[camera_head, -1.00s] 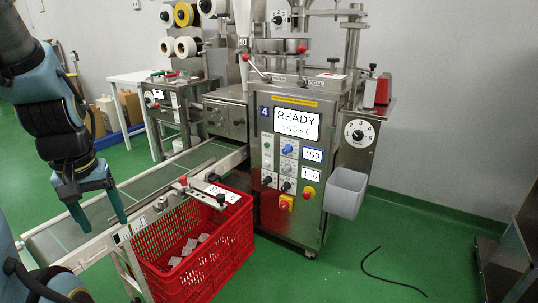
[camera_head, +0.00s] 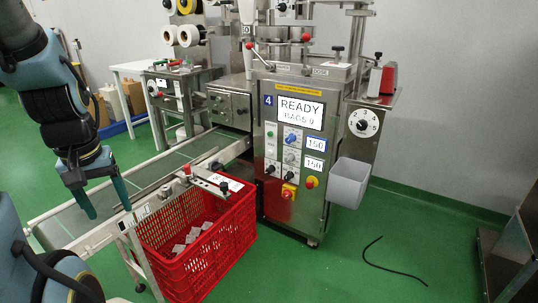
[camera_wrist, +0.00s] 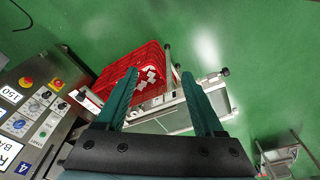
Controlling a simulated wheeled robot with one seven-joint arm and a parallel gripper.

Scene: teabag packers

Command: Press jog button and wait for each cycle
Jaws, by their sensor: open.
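The bagging machine (camera_head: 240,118), marked 4, stands in the middle of the head view. Its screen (camera_head: 300,113) reads READY with a bags count below. Its front panel has small buttons, a blue knob (camera_head: 292,140), black knobs, a red button (camera_head: 310,182) and a red-and-yellow switch (camera_head: 288,192). I cannot make out which button is labelled jog. My gripper (camera_head: 108,211) is open and empty, pointing down over the conveyor at the left, well apart from the panel. In the wrist view my gripper (camera_wrist: 160,75) has spread fingers, with the panel (camera_wrist: 40,110) to the left.
A grey bin (camera_head: 348,184) hangs on the machine's right side. A black cable (camera_head: 385,268) lies on the green floor at right.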

